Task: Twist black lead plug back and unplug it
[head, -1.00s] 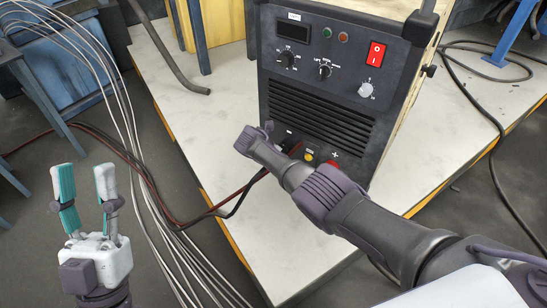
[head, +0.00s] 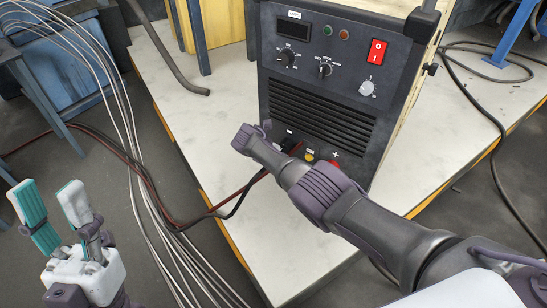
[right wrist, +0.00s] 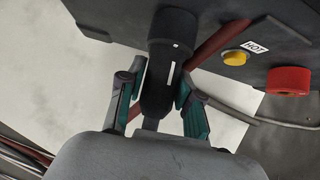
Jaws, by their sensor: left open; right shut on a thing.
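The black lead plug (right wrist: 168,75) sits at the lower front of the welding machine (head: 340,85), seen in the right wrist view with a white mark on its side. My right gripper (right wrist: 160,98) is shut on it, one teal-padded finger on each side. The plug's far end meets the machine's dark front edge; whether it is fully seated cannot be told. In the head view my right arm covers most of the plug. My left gripper (head: 52,212) is open and empty at the lower left, away from the machine.
The machine stands on a white table (head: 237,160) with a yellow edge. Black and red cables (head: 190,218) and several pale wires (head: 130,160) hang at the left.

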